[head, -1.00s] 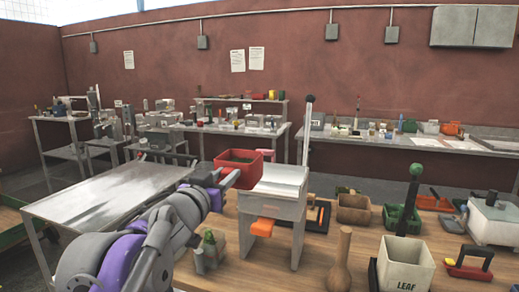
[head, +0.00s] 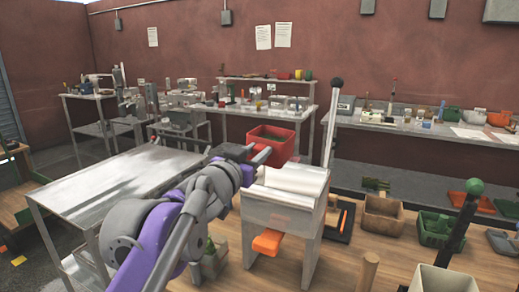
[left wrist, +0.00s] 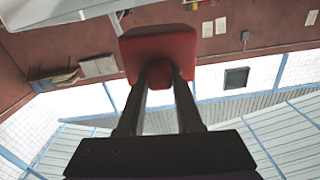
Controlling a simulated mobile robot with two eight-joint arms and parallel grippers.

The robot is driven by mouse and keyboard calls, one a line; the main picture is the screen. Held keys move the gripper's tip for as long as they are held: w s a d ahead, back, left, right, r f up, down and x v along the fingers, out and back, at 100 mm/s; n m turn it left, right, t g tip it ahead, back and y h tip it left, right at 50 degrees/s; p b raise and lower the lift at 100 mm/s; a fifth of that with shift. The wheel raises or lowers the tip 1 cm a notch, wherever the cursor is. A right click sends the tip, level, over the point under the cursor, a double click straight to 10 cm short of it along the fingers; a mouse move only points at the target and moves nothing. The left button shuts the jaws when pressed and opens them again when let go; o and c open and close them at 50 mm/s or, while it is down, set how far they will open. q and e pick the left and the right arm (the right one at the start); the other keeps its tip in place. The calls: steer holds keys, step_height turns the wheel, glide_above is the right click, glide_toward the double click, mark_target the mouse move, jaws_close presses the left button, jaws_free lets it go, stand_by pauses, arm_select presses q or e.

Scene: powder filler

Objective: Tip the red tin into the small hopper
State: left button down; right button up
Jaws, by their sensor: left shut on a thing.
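The red tin (head: 284,147) is held up beside the back left of the small hopper, open side up, with dark contents just visible. The small hopper (head: 290,180) has a pale, grooved top on a grey stand with an orange part below. My left gripper (head: 262,153) is shut on the tin's near side; the arm partly hides the fingers. In the left wrist view both fingers (left wrist: 160,75) reach the red tin (left wrist: 150,42). The tin looks roughly level, apart from the hopper top. My right gripper is not in view.
A tall lever with a black knob (head: 337,83) rises behind the hopper. Brown (head: 383,215) and green bins (head: 435,228) stand to the right on the wooden bench. A bare metal table (head: 120,190) is at the left.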

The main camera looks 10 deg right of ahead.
arm_select(q)
steer(key=shift+r+m+p, duration=0.5)
steer(key=shift+m+p, duration=0.15)
steer(key=shift+m, duration=0.25)
steer(key=m+p, duration=0.2)
steer(key=shift+r+m, duration=0.4)
steer(key=m+p, duration=0.2)
steer(key=m, duration=0.1)
steer(key=m+p, duration=0.1)
steer(key=m, duration=0.1)
steer(key=shift+s+d+r, duration=0.1)
steer(key=shift+s+d, duration=0.05)
steer(key=shift+d, duration=0.1)
steer(key=m+p, duration=0.2)
steer(key=m, duration=0.1)
steer(key=d+m+p, duration=0.1)
steer(key=shift+s+f, duration=0.35)
steer(key=shift+f, duration=0.05)
steer(key=m, duration=0.1)
steer(key=f+m+p, duration=0.1)
steer(key=d+m+p, duration=0.1)
steer(key=shift+s+f, duration=0.2)
steer(key=shift+s, duration=0.05)
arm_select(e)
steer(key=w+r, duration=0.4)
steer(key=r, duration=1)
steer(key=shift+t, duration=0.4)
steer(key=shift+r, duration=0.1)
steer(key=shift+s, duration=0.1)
